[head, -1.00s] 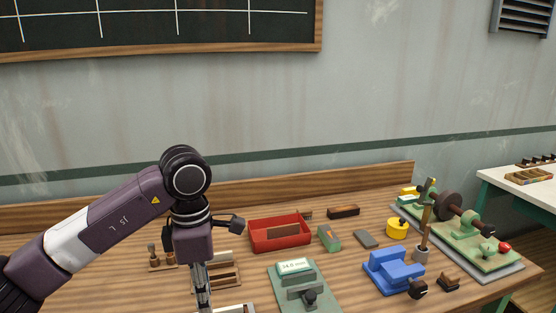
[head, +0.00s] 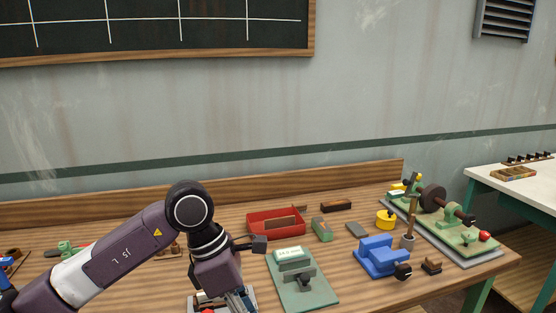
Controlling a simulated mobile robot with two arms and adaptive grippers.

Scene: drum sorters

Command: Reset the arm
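My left arm comes in from the left, bent at the elbow over the front of the workbench (head: 150,262). My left gripper (head: 225,301) points down at the bottom edge of the head view. Its fingertips are cut off by the frame, so its opening is hidden. It is to the left of the green plate with a small display (head: 305,292). My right arm and gripper are not in this view.
A red tray (head: 262,232) holds a brown block. A blue vise (head: 379,262), a yellow round part (head: 386,220) and a green grinder base (head: 436,232) stand to the right. A white side table (head: 500,178) is at the right.

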